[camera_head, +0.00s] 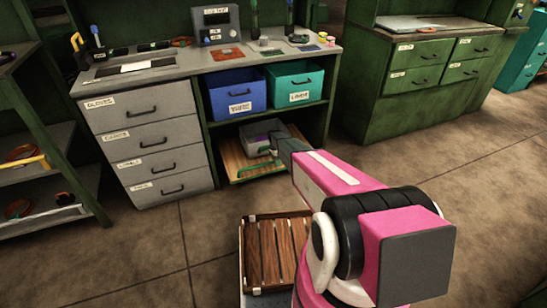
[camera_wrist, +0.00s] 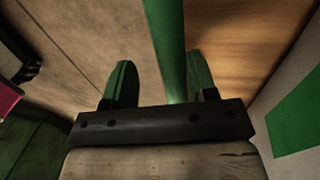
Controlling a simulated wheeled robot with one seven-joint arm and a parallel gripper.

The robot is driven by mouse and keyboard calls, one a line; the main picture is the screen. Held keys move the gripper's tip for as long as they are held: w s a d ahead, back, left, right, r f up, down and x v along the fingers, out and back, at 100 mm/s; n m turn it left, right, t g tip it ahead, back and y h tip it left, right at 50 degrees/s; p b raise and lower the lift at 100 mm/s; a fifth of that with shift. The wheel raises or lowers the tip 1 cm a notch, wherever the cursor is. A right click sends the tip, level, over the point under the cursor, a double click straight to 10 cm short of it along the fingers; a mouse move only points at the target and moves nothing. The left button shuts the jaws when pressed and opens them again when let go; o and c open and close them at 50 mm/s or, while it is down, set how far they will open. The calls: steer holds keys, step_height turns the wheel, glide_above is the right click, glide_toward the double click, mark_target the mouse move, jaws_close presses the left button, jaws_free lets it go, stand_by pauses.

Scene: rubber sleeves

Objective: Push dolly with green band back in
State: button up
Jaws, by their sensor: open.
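The dolly is a low wooden platform (camera_head: 232,160) with a green band (camera_head: 262,172) along its front edge. It stands under the shelf of the workbench, and its front sticks out a little past the drawers. A grey bin (camera_head: 258,133) sits on it. My gripper (camera_head: 273,146) is low at the dolly's front right and partly hides it. In the wrist view, my gripper (camera_wrist: 160,78) is open. A green bar (camera_wrist: 166,45), apparently the dolly's band, runs between its fingers, closer to the right one. Wood (camera_wrist: 240,40) shows to the right of the bar. Contact cannot be told.
Grey drawers (camera_head: 150,140) flank the dolly's bay on the left, and a green bench post on the right. A blue bin (camera_head: 236,92) and a teal bin (camera_head: 295,85) sit on the shelf above. A green cabinet (camera_head: 415,80) stands farther right.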

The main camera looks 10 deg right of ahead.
steer(key=s+d, duration=0.2)
steer(key=s, duration=0.6)
steer(key=s+d, duration=0.2)
steer(key=s, duration=0.6)
steer(key=shift+s+d, duration=0.15)
steer(key=shift+d, duration=0.1)
